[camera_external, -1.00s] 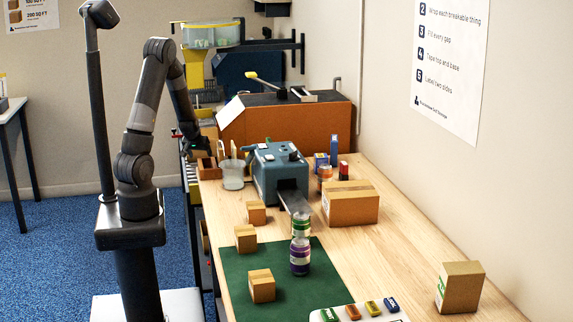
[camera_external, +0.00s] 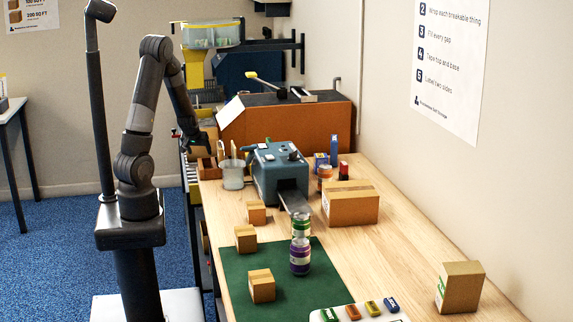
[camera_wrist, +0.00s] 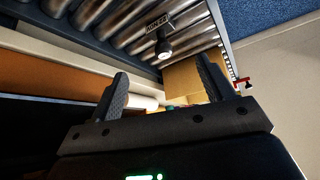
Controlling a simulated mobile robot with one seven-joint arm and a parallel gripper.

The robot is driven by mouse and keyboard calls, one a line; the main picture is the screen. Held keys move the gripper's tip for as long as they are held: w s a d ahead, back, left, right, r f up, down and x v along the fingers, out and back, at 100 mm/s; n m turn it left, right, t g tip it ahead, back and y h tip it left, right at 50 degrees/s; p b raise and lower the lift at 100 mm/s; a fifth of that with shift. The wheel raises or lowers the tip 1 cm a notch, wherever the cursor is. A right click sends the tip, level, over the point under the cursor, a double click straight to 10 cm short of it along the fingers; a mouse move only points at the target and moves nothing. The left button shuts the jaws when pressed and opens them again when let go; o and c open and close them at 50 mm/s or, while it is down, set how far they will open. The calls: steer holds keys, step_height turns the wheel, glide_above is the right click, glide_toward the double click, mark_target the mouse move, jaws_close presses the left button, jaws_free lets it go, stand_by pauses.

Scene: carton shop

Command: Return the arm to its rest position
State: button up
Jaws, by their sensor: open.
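My arm rises from its base at the left and bends over toward the far left edge of the workbench (camera_external: 340,262). My gripper (camera_external: 197,148) is small and dark in the external view, beside the bench's far left side. In the wrist view, the two fingers of my gripper (camera_wrist: 165,92) stand wide apart with nothing between them. Beyond the fingers are metal rollers (camera_wrist: 120,25) and a cardboard carton (camera_wrist: 187,82).
Near the gripper stand a clear cup (camera_external: 232,176) and a blue tape machine (camera_external: 277,172). Several small cartons, stacked jars (camera_external: 300,257) and a larger carton (camera_external: 350,205) stand on the bench. A large orange-brown box (camera_external: 300,128) is behind. Blue floor (camera_external: 55,255) lies open at left.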

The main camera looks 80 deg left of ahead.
steer(key=w+d+r+n+t+h, duration=0.1)
steer(key=d+r+n, duration=0.3)
steer(key=r, duration=0.2)
steer(key=w+d+r+n+t, duration=0.1)
steer(key=d+r+n, duration=0.2)
steer(key=r+n, duration=0.25)
steer(key=w+d+r+m+t+h, duration=0.1)
steer(key=w+d+r+m, duration=0.15)
steer(key=d, duration=0.45)
steer(key=w+d+r+m+h, duration=0.1)
steer(key=d+r+m+h, duration=0.2)
steer(key=d, duration=0.4)
steer(key=s+d+r+m, duration=0.2)
steer(key=d+m, duration=0.4)
steer(key=d, duration=0.1)
steer(key=s+d+r+m, duration=0.2)
steer(key=s+d+m, duration=0.1)
steer(key=d+m, duration=0.2)
steer(key=s+d+r+m+h, duration=0.1)
steer(key=s+d+r+m, duration=0.1)
steer(key=d+m, duration=0.4)
steer(key=d, duration=0.3)
steer(key=shift+s+m, duration=0.25)
steer(key=shift+m, duration=0.05)
steer(key=shift+o, duration=0.4)
stand_by(0.4)
